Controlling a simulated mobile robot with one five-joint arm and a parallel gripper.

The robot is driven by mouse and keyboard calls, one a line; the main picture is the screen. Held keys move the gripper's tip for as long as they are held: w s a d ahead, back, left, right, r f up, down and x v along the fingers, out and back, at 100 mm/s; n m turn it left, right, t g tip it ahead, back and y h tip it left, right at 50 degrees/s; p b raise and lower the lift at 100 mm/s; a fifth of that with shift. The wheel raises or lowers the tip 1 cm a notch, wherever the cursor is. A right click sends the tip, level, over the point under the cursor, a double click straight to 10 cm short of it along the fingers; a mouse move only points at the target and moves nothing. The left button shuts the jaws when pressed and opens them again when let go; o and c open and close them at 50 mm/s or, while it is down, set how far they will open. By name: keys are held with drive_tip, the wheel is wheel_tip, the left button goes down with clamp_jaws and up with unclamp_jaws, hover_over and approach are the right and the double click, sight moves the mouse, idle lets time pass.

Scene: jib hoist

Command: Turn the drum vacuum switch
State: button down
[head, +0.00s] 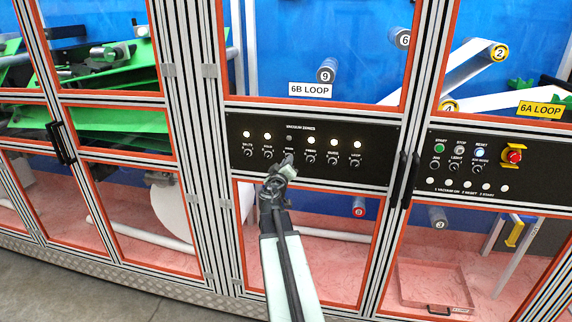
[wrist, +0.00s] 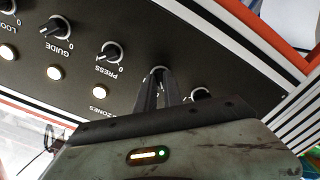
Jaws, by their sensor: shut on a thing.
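The drum vacuum switch (wrist: 157,70) is a small round black knob on the black vacuum zones panel (head: 377,171). My gripper (head: 287,158) reaches up to the panel in the head view and covers most of this knob. In the wrist view my gripper's two dark fingers (wrist: 159,86) are shut on the knob from either side, and its pointer is mostly hidden. The drum lamp (head: 289,138) above it is dark, while the other zone lamps glow.
The press knob (head: 310,155) sits close on the right and the hold knob (head: 268,153) close on the left. A door handle (head: 404,179) sticks out right of the panel. A second panel holds a red emergency stop (head: 513,155). Framed glass doors surround the panels.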

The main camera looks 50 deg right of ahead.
drive_tip(key=shift+d+n, duration=0.1)
drive_tip(key=shift+n, duration=0.4)
drive_tip(key=c, duration=1.5)
unclamp_jaws()
drive_tip(key=shift+s+d, duration=0.1)
